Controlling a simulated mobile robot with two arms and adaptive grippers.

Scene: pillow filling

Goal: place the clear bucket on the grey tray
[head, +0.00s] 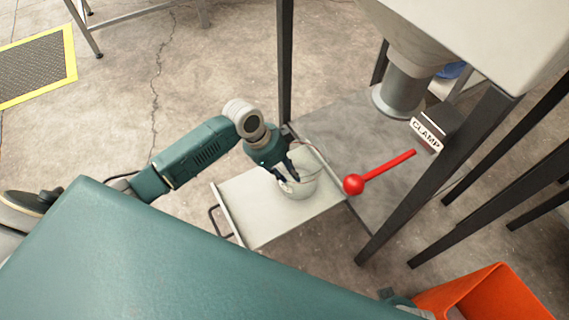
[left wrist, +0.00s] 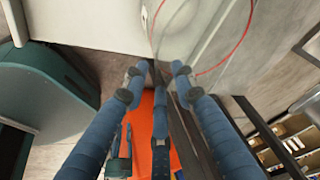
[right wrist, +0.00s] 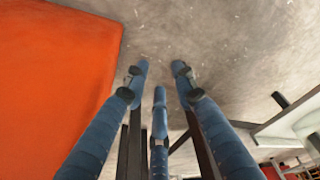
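The clear bucket (head: 303,188) stands upright over the grey tray (head: 250,212) in the head view and appears to rest on its right part. A thin red loop by the bucket shows in the left wrist view. My left gripper (head: 287,179) is at the bucket's rim, pointing down, with its fingers apart. The left wrist view shows its fingers (left wrist: 160,68) beside the pale bucket wall (left wrist: 205,35); whether they touch it is unclear. My right gripper (right wrist: 160,72) is open and empty above the floor, beside an orange bin (right wrist: 55,70).
A red-knobbed lever (head: 354,184) sticks out close to the bucket's right side. Dark frame legs (head: 285,60) stand around the tray.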

